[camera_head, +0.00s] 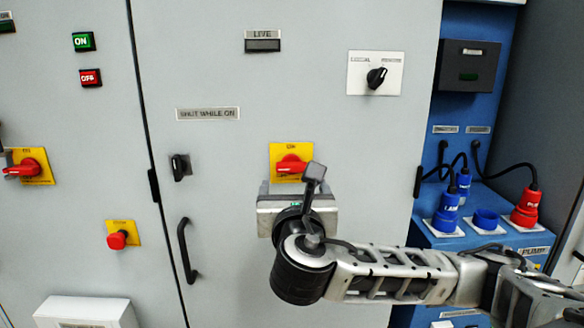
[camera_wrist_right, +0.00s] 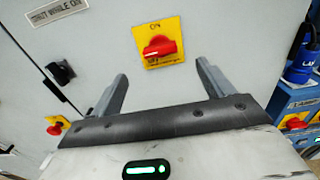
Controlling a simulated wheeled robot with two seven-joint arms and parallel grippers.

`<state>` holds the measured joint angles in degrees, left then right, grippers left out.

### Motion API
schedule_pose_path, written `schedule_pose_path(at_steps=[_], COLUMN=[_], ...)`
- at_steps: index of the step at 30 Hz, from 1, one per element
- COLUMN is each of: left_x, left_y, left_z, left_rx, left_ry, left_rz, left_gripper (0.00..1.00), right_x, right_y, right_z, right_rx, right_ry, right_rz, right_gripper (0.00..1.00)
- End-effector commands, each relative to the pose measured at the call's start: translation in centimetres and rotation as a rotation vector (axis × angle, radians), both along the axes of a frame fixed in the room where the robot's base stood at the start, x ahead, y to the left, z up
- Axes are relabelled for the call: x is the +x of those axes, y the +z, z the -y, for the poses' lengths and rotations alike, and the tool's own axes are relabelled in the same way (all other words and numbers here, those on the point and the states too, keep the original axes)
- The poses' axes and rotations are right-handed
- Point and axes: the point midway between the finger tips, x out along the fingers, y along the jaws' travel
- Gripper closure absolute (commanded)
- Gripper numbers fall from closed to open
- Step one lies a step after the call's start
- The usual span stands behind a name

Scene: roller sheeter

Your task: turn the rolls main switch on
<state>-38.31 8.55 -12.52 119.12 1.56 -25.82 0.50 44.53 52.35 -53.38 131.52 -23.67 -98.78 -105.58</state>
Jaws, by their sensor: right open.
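A red rotary switch handle (camera_head: 291,164) sits on a yellow plate on the grey cabinet door. It also shows in the right wrist view (camera_wrist_right: 159,47), lying about level, with "ON" printed above it. A second red handle (camera_head: 27,168) on a yellow plate is at the far left; its label is too small to read. My right gripper (camera_head: 297,189) is open and empty just below and in front of the middle switch. In the right wrist view its two fingers (camera_wrist_right: 162,74) point toward the plate, apart from the handle. My left gripper is not in view.
A small black knob (camera_head: 180,167) and a black door handle (camera_head: 187,250) are left of my right gripper. A red stop button (camera_head: 117,240) is lower left. A selector knob (camera_head: 377,77) is upper right. Plugs and cables (camera_head: 462,185) stand on the blue cabinet at right.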

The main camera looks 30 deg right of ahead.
Motion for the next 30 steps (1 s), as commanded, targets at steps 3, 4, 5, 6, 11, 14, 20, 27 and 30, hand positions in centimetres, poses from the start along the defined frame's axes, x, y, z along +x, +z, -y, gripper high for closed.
schedule_pose_path(at_steps=[3, 4, 5, 6, 11, 14, 20, 27, 30], left_x=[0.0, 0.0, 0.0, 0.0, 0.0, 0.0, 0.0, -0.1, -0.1], left_y=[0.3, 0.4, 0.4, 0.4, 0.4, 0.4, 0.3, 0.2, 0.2], left_z=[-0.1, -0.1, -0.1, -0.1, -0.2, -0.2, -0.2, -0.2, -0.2], left_rx=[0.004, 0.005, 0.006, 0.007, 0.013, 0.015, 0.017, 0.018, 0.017], left_ry=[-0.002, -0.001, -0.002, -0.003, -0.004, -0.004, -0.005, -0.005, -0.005], left_rz=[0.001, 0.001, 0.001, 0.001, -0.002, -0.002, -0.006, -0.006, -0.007], left_gripper=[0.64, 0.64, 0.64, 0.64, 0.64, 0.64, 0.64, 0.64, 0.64], right_x=[2.4, 2.9, 3.5, 4.2, 6.6, 7.6, 8.5, 8.6, 8.6], right_y=[0.2, 0.2, 0.2, 0.2, 0.1, 0.1, 0.0, 0.0, 0.0], right_z=[1.5, 1.9, 2.2, 2.7, 4.1, 4.6, 5.2, 5.2, 5.2], right_rx=[0.000, -0.001, -0.001, 0.001, 0.001, 0.003, 0.003, 0.003, 0.003], right_ry=[-0.004, -0.004, -0.005, -0.004, -0.002, 0.000, 0.002, 0.003, 0.003], right_rz=[0.001, 0.002, 0.001, 0.001, 0.001, 0.002, 0.001, 0.001, 0.001], right_gripper=[0.20, 0.20, 0.20, 0.20, 0.20, 0.20, 0.20, 0.20, 0.45])
